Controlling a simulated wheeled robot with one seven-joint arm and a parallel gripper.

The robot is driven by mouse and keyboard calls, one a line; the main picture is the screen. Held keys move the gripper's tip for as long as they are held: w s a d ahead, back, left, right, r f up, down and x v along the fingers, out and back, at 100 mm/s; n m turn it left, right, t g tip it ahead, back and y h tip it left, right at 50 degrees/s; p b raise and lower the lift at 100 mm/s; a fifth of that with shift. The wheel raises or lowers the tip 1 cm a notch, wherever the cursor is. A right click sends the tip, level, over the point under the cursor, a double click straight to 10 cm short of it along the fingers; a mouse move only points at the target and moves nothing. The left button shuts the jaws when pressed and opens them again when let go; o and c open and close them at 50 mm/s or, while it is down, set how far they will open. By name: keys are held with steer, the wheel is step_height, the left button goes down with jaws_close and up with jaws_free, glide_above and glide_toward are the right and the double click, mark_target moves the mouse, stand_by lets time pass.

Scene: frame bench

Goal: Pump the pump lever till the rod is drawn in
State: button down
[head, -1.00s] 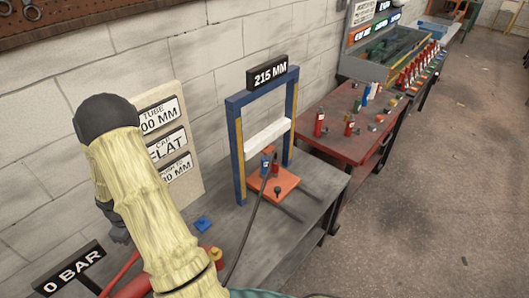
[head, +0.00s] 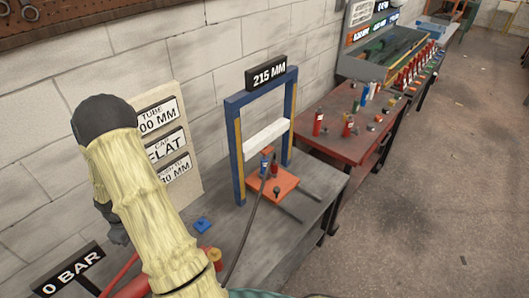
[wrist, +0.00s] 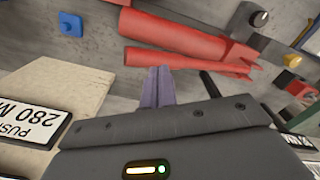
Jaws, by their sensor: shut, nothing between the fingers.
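The red hand pump lies on the bench at the lower left of the head view, partly hidden by my arm. In the wrist view its thick red body (wrist: 175,30) runs above the thinner red lever (wrist: 190,62), which ends in a fork at the right. My gripper (wrist: 161,70) is shut and empty, with its fingertips at the lever's lower edge; I cannot tell whether they touch. In the head view my gripper is mostly hidden behind my arm. A small blue and red cylinder (head: 265,165) stands in the blue press frame (head: 238,150); its rod cannot be made out.
A black sign (head: 68,268) reads 0 BAR, and one on the press (head: 266,72) reads 215 MM. A cream board (head: 187,150) with labels stands behind my arm. A blue block (head: 202,224) lies on the grey bench (head: 300,222). A hose runs from the cylinder toward the pump.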

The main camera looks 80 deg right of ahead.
steer(key=shift+s, duration=0.1)
stand_by(0.3)
steer(key=shift+a+f, duration=0.1)
steer(key=shift+a, duration=0.05)
steer(key=shift+f+b, duration=0.55)
steer(key=shift+f, duration=0.1)
step_height(320, 180, down, 10)
steer(key=b, duration=0.6)
steer(key=shift+r+b, duration=0.2)
steer(key=shift+b, duration=0.15)
step_height(320, 180, up, 9)
steer(key=p, duration=0.7)
steer(key=shift+f, duration=0.2)
